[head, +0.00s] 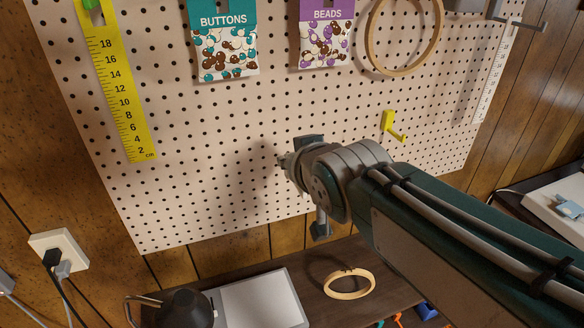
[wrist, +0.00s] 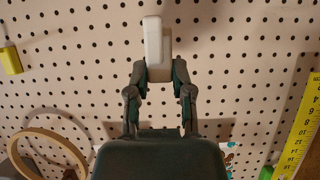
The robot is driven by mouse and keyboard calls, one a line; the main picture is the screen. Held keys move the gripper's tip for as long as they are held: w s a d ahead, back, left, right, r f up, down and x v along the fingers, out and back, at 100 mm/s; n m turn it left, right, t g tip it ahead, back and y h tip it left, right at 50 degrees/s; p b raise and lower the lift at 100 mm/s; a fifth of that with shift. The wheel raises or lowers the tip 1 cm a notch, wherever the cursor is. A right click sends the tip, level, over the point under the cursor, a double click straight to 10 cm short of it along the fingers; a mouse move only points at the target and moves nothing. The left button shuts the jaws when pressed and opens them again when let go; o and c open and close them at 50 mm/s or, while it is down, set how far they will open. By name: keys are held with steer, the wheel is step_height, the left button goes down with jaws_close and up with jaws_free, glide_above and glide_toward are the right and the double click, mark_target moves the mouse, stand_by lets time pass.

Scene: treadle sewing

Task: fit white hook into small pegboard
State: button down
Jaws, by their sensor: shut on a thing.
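The perforated pegboard (head: 190,195) fills the wall in the head view and the background of the wrist view (wrist: 240,60). My gripper (wrist: 158,70) is shut on the white hook (wrist: 153,40), a pale block-like piece between its two fingers that sticks out past the fingertips towards the board. In the head view my gripper (head: 288,162) is close in front of the lower middle of the board, and the hook is hidden behind it. I cannot tell whether the hook touches the board or sits in any hole.
A yellow hook (head: 392,126) is on the board to the right of my gripper. A yellow ruler (head: 122,85), a buttons packet (head: 224,45), a beads packet (head: 325,38) and a wooden hoop (head: 374,55) hang there. Below is a dark table (head: 318,270) with a small hoop (head: 349,284).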

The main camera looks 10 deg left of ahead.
mark_target(275, 135)
steer(key=shift+a, duration=0.15)
steer(key=shift+w+a, duration=0.1)
steer(key=shift+w, duration=0.05)
steer(key=shift+w+a, duration=0.45)
steer(key=shift+w, duration=0.35)
steer(key=shift+w+a, duration=0.45)
steer(key=shift+w, duration=0.3)
steer(key=shift+w+a, duration=0.45)
steer(key=shift+w, duration=0.35)
steer(key=shift+w+a, duration=0.5)
steer(key=shift+w, duration=0.4)
steer(key=shift+c, duration=2.2)
jaws_free()
steer(key=v, duration=1.1)
steer(key=shift+s+d+r, duration=0.1)
steer(key=shift+s+r, duration=0.1)
steer(key=shift+s, duration=0.15)
